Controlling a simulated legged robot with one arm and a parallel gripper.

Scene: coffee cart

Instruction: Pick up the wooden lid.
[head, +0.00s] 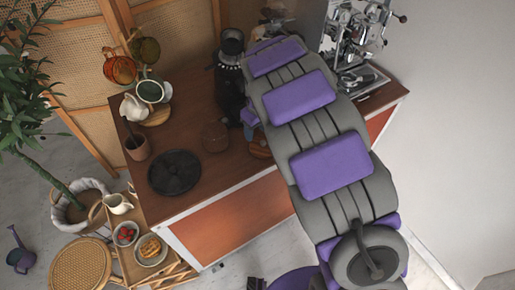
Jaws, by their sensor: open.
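A small brown, wood-coloured piece (260,149) shows on the dark wooden counter, at the left edge of my arm. It may be the wooden lid, but my arm covers part of it and I cannot tell for sure. My grey and purple arm reaches from the lower right up across the counter. A purple part of mine shows beside the brown piece. My gripper's fingers are hidden behind the arm, so their distance to the piece cannot be seen.
A black grinder (230,75) stands behind the jar. A chrome espresso machine (355,35) is at the back right. A black round tray (174,172) lies at the front left.

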